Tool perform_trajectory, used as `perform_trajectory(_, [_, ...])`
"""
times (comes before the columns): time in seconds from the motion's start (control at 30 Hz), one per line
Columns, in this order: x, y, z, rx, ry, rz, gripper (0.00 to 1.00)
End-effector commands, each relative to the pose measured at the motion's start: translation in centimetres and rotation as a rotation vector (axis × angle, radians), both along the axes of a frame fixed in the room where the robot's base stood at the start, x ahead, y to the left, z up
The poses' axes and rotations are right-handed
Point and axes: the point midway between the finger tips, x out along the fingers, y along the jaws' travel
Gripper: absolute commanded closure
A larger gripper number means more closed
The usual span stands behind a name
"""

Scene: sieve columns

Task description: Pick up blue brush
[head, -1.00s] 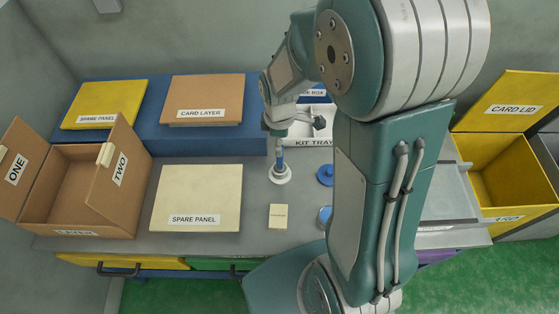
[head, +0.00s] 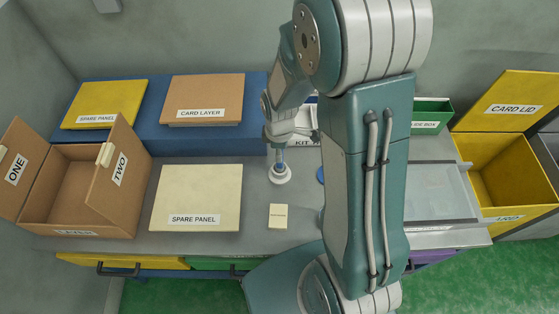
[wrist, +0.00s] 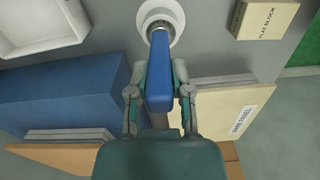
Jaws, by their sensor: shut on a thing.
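The blue brush (wrist: 160,75) stands with its metal neck end at a round white holder in the wrist view; in the head view only a small blue part (head: 280,166) shows below my gripper. My gripper (wrist: 160,97) has one finger on each side of the blue handle and is shut on it. In the head view my gripper (head: 277,140) is directly above the white holder (head: 280,177). Whether the brush tip is still seated in the holder cannot be told.
A flat block (head: 278,216) lies in front of the holder. A spare panel (head: 196,195) lies to the left, with an open carton (head: 75,190) beyond it. The kit tray (head: 305,128) and a blue disc (head: 321,175) are partly hidden by my arm.

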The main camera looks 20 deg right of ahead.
Motion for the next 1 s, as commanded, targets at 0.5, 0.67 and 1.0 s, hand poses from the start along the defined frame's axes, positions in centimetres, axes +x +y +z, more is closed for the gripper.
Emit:
perform_trajectory(0.5, [0.1, 0.0, 2.3, 0.0, -0.002, 0.0, 1.0])
perform_trajectory(0.67, [-0.9, -0.8, 4.5, 0.0, -0.001, -0.004, 1.0])
perform_trajectory(1.0, [-5.3, -4.9, 10.1, -0.001, -0.003, -0.009, 1.0])
